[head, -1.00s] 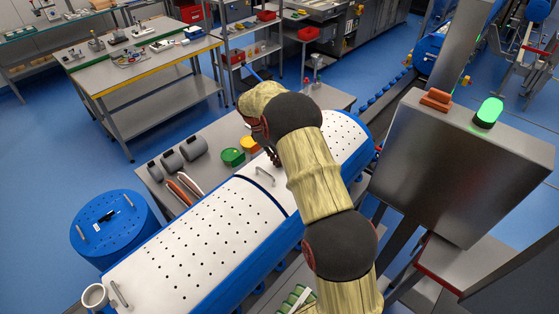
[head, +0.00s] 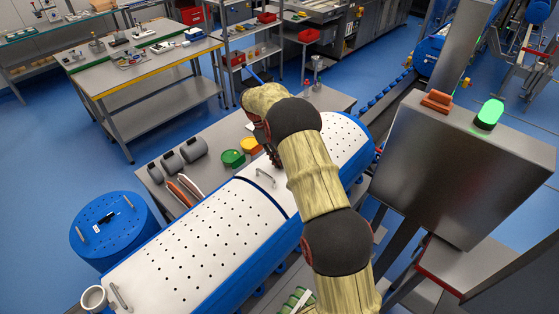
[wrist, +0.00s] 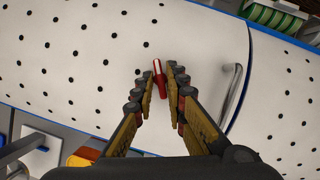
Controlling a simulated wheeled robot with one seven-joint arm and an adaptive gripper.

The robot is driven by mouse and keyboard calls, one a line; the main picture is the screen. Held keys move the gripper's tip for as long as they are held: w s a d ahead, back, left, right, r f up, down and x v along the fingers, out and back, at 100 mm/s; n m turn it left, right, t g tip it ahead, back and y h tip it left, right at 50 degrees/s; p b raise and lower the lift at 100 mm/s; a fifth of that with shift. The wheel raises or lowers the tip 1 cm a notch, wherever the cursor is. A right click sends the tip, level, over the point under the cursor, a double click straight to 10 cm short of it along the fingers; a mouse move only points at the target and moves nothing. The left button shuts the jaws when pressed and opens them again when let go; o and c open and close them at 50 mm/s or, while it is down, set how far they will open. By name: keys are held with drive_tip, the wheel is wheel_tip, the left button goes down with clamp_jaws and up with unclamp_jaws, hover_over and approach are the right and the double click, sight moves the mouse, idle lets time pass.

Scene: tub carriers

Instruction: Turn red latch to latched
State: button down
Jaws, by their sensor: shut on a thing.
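The red latch (wrist: 158,68) is a small red lever with a pale stripe, lying on the white perforated cover. In the wrist view it sits between the two fingertips of my gripper (wrist: 160,80), which is shut on it. Its lower end is between the fingers and its upper end shows beyond the tips. In the head view my gripper (head: 273,157) is low over the white cover (head: 215,235), mostly behind my arm, and I cannot make out the latch there. No latched or unlatched marking is readable.
A metal handle (wrist: 232,92) stands on the cover just right of my gripper. A grey side table (head: 215,145) holds a green container (head: 233,158), a yellow one (head: 250,146) and grey cylinders. A blue drum (head: 115,228) stands at left. A steel cabinet (head: 460,165) stands at right.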

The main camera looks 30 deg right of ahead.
idle(0.7)
drive_tip(key=c, duration=1.9)
unclamp_jaws()
drive_tip(key=shift+s, duration=0.1)
drive_tip(key=shift+o, duration=0.3)
drive_tip(key=v, duration=1.2)
drive_tip(key=shift+o, duration=0.2)
